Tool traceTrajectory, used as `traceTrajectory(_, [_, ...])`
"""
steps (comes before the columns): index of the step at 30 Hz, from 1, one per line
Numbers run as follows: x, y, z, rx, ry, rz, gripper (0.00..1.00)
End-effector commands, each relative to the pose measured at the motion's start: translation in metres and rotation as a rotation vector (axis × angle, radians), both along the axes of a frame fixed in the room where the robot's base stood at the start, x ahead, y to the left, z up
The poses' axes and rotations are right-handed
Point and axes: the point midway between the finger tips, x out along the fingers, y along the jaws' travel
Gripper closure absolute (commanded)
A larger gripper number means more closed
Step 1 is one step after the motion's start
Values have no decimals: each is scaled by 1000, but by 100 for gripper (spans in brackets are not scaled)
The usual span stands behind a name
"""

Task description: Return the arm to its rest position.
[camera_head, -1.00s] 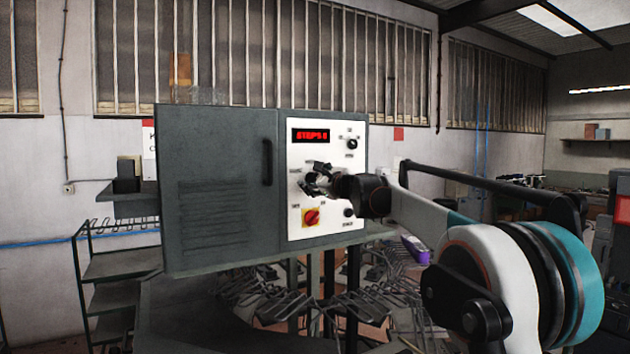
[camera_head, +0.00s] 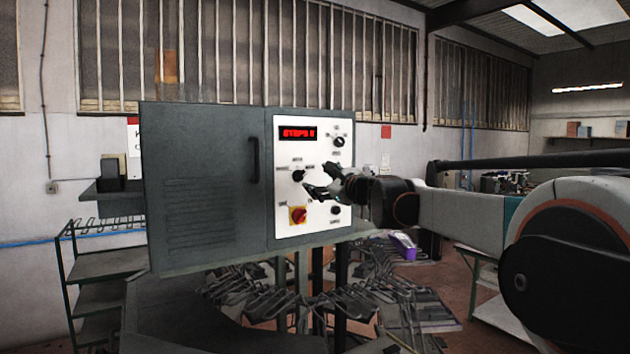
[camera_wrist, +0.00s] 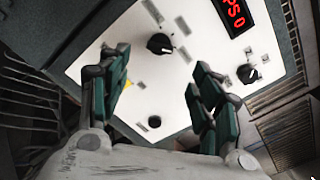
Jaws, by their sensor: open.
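My gripper (camera_head: 312,184) is open and empty in front of the white control panel (camera_head: 286,238) of the grey cabinet (camera_head: 205,190). In the wrist view its two green-and-black fingers (camera_wrist: 155,95) stand apart with nothing between them, and the panel (camera_wrist: 110,45) lies beyond. A black knob (camera_wrist: 160,44) shows past the fingertips and also in the head view (camera_head: 298,175). A red-lit display (camera_head: 297,133) is at the panel's top. The red-and-yellow switch (camera_head: 298,215) sits low on the panel. My arm reaches in from the right.
A second black knob (camera_head: 339,142) is at the panel's upper right, and a black button (camera_head: 336,210) is at its lower right. Metal racks (camera_head: 370,290) stand below and behind the cabinet. A shelf rack (camera_head: 95,265) is at the left. The cabinet door has a black handle (camera_head: 254,160).

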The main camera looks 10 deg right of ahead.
Motion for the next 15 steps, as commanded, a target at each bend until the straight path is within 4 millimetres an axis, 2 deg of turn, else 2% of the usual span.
traceTrajectory(15, [-10,1,-1,-19,0,6,42])
